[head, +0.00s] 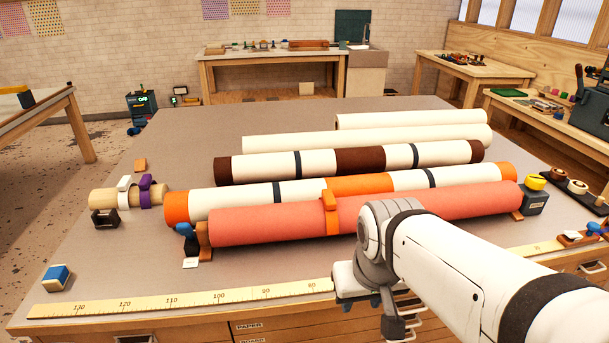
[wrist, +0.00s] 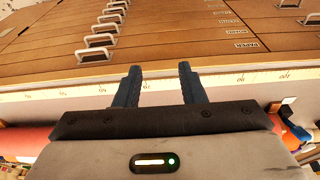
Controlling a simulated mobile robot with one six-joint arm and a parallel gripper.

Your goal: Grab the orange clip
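The orange clip (head: 331,212) sits around the coral roll (head: 270,221), near the middle of its length, in the head view. My gripper (head: 361,301) is low at the table's front edge, in front of the roll and a little right of the clip, apart from it. In the wrist view my gripper (wrist: 158,72) shows two dark blue fingers spread apart with nothing between them. The coral roll shows at the left in the wrist view (wrist: 22,141), partly hidden behind the gripper body. The clip cannot be made out there.
A yellow ruler (head: 190,300) runs along the table's front edge, above drawers with handles (wrist: 98,38). Cream and banded rolls (head: 365,137) lie behind the coral roll. A blue-handled tool (head: 185,235) stands at its left end.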

